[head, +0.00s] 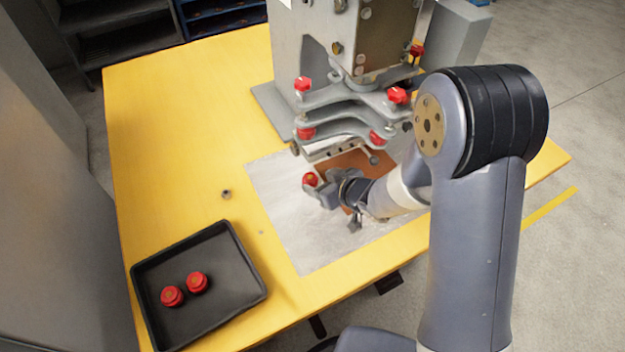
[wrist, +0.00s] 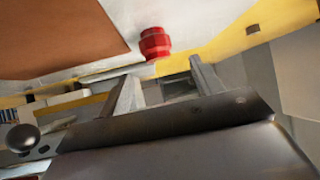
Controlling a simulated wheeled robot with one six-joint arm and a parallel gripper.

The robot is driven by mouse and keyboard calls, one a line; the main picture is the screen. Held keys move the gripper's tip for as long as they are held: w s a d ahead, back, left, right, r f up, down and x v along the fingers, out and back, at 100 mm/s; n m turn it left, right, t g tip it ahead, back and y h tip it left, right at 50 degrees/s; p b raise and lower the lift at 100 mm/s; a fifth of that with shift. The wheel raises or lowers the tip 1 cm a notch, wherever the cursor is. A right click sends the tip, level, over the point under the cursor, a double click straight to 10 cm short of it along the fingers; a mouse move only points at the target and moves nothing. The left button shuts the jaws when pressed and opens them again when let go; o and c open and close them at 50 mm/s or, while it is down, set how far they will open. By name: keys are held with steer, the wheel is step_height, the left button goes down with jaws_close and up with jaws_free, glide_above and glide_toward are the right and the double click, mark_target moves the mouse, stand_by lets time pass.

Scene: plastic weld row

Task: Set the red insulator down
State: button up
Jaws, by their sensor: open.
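A red ribbed insulator (head: 310,179) is at the left end of my gripper (head: 325,194), over the pale sheet (head: 275,205) in front of the machine. In the wrist view the red insulator (wrist: 155,43) shows just beyond the two spread fingers of my gripper (wrist: 165,80), not clamped between them. Its lower end is partly hidden by the gripper parts, so I cannot tell whether it touches a finger.
A grey press (head: 300,40) with red knobs (head: 397,95) stands behind my gripper. A brown plate (head: 350,162) lies below its clamps. A small dark nut-like part (head: 226,194) lies on the yellow table (head: 160,130). The table's left side is mostly clear.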

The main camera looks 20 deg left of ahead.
mark_target(313, 180)
steer(key=shift+d+f+x, duration=0.15)
steer(key=shift+x, duration=1.55)
steer(key=shift+d+f+x, duration=0.1)
steer(key=shift+f+x, duration=0.05)
steer(key=shift+x, duration=1.6)
steer(key=shift+c, duration=0.4)
steer(key=c, duration=1.1)
steer(key=shift+r, duration=0.1)
